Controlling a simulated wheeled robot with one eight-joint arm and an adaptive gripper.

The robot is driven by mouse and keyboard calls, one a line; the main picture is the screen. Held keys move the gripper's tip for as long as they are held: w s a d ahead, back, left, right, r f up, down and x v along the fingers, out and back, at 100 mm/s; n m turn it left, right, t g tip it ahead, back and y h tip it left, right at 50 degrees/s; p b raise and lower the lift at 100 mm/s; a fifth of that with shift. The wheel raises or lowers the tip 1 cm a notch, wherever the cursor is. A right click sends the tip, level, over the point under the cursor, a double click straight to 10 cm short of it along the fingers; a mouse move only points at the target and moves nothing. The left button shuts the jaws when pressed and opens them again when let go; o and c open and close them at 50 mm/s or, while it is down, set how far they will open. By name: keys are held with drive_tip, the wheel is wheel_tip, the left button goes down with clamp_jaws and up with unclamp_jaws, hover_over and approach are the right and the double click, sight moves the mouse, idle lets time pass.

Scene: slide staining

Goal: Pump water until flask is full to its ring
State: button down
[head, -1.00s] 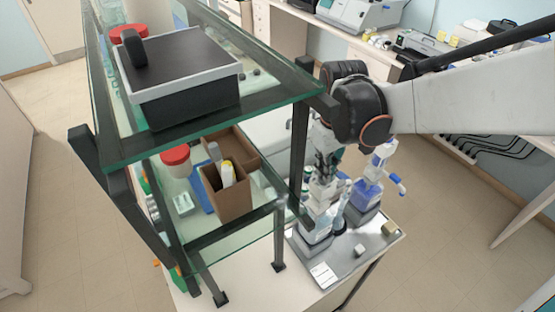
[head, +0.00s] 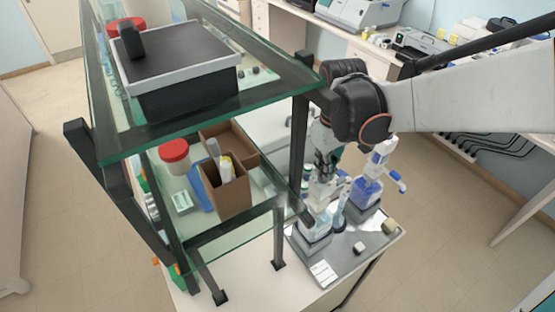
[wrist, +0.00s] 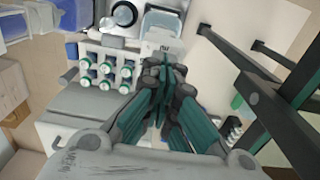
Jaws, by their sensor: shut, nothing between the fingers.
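My gripper (head: 324,172) is shut and empty. In the head view it points down over a clear bottle with a white pump top (head: 320,192); I cannot tell if the fingertips touch the top. A small flask (head: 340,214) with bluish contents stands just right of this bottle; its ring and exact level are too small to tell. A second dispenser bottle with blue liquid (head: 368,190) stands further right. In the wrist view the closed fingers (wrist: 165,72) hide most of what is below them.
The bottles stand on a grey tray (head: 345,262) with small blocks near its front. A glass-shelved rack (head: 298,150) stands close left of my gripper, with a cardboard box (head: 233,195) on its lower shelf. The wrist view shows several green-capped bottles in a white rack (wrist: 95,50).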

idle(0.3)
drive_tip(key=shift+s+a+r+p, duration=0.1)
drive_tip(key=shift+r+p, duration=0.9)
drive_tip(key=shift+r, duration=0.5)
drive_tip(key=shift+s+a+r+p, duration=0.1)
drive_tip(key=shift+r+p, duration=0.85)
drive_tip(key=shift+r, duration=0.55)
wheel_tip(320, 180, up, 5)
drive_tip(key=p, duration=0.3)
drive_tip(key=shift+d, duration=0.1)
drive_tip(key=shift+w, duration=0.1)
drive_tip(key=s+d+f+m+t+b, duration=0.2)
drive_tip(key=s+d+f+b, duration=0.1)
drive_tip(key=f+b, duration=0.4)
drive_tip(key=s+d+f+m+t+b, duration=0.2)
drive_tip(key=s+f+b, duration=0.3)
drive_tip(key=f+b, duration=0.3)
drive_tip(key=s+d+f+m+t+b, duration=0.2)
drive_tip(key=f+b, duration=0.6)
drive_tip(key=b, duration=0.5)
drive_tip(key=s+d+t, duration=0.1)
drive_tip(key=s+d, duration=0.1)
drive_tip(key=d, duration=0.1)
drive_tip(key=shift+m, duration=0.4)
drive_tip(key=shift+s, duration=0.1)
